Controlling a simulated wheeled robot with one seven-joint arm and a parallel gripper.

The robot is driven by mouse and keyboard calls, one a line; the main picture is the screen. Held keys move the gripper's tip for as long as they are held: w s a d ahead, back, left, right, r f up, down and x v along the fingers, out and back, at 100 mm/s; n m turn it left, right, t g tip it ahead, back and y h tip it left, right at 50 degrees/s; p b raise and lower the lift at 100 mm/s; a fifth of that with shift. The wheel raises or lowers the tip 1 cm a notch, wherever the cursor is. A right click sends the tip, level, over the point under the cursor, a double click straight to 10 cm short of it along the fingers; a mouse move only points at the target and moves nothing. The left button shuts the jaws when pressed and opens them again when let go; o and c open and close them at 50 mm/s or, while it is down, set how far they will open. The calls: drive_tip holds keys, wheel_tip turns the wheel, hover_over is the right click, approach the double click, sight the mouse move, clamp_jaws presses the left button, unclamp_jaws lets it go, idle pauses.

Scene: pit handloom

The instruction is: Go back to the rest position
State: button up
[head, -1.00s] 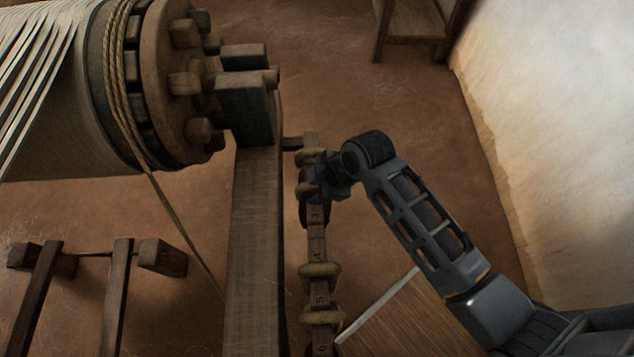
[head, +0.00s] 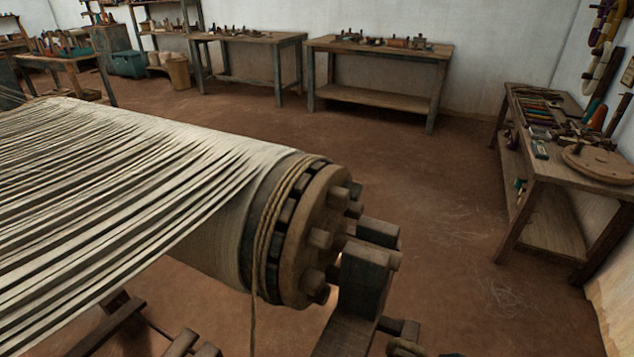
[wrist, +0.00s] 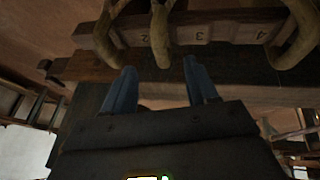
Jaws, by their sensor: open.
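My gripper (wrist: 163,84) shows in the wrist view with its two blue-grey fingers spread apart and nothing between them. Its fingertips point at a dark wooden bar (wrist: 222,33) marked with numbers. Tan rope loops (wrist: 159,36) hang around that bar, just beyond the fingertips. I see no finger touching a loop, but the exact gap is hard to judge. In the head view the gripper is out of sight.
The loom's large warp beam (head: 318,235) with pegs and pale warp threads (head: 150,175) fills the left of the head view. A wooden post (head: 365,280) stands beside it. Worktables (head: 380,48) line the far wall, and a side table (head: 560,165) stands right. Floor between is clear.

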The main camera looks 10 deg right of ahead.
drive_tip(key=s+r+m+t+h, duration=0.25)
drive_tip(key=s+m+t, duration=0.3)
drive_tip(key=s, duration=0.75)
drive_tip(key=s+a+r+m+t, duration=0.1)
drive_tip(key=s+r+m+t, duration=0.1)
drive_tip(key=s+r, duration=0.3)
drive_tip(key=s+r+m+t, duration=0.3)
drive_tip(key=s+r, duration=0.2)
drive_tip(key=r, duration=0.7)
drive_tip(key=shift+s+a+r+m, duration=0.15)
drive_tip(key=shift+s+a+m, duration=0.05)
drive_tip(key=shift+a+m, duration=0.15)
